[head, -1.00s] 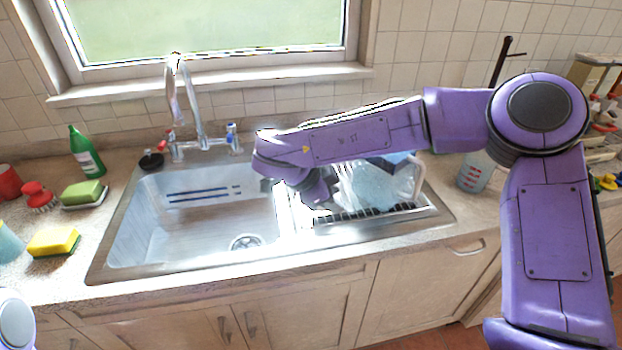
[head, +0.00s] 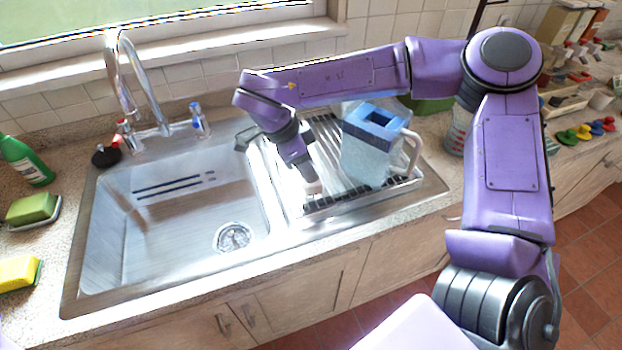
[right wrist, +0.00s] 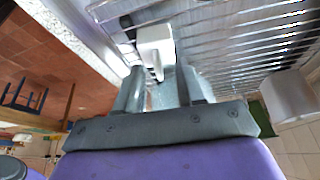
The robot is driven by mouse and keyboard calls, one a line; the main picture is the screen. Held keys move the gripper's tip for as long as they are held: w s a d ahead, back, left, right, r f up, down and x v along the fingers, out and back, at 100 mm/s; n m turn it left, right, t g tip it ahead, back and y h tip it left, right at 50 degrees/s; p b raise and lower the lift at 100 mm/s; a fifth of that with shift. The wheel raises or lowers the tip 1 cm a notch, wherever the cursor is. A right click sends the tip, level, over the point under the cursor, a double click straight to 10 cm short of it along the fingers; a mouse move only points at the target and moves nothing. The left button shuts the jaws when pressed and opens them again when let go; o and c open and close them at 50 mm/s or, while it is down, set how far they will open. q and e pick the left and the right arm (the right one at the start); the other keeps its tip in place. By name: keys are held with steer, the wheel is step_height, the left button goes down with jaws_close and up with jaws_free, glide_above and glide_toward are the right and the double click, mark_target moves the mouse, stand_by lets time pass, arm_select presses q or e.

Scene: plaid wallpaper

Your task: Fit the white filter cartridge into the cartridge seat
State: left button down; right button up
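The white filter cartridge (head: 313,186) is low on the ribbed drainer, just below my right gripper (head: 300,165). A clear pitcher (head: 365,158) with a white handle stands on the drainer to the right. Its blue top has a dark rectangular opening, which looks like the cartridge seat (head: 383,117). My left gripper is not in view.
The steel sink basin (head: 185,215) is empty, left of the drainer (head: 325,135). The tap (head: 135,85) rises behind it. Sponges and a green bottle (head: 25,160) are at the far left. A clear container (head: 457,132) stands right of the pitcher, partly behind my right arm.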

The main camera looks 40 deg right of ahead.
steer(key=shift+s+d+f, duration=0.1)
steer(key=shift+d+f, duration=0.1)
steer(key=shift+f, duration=0.3)
steer(key=shift+s+d+f, duration=0.1)
steer(key=shift+s+f, duration=0.05)
steer(key=shift+s, duration=0.05)
steer(key=shift+w, duration=0.1)
jaws_close()
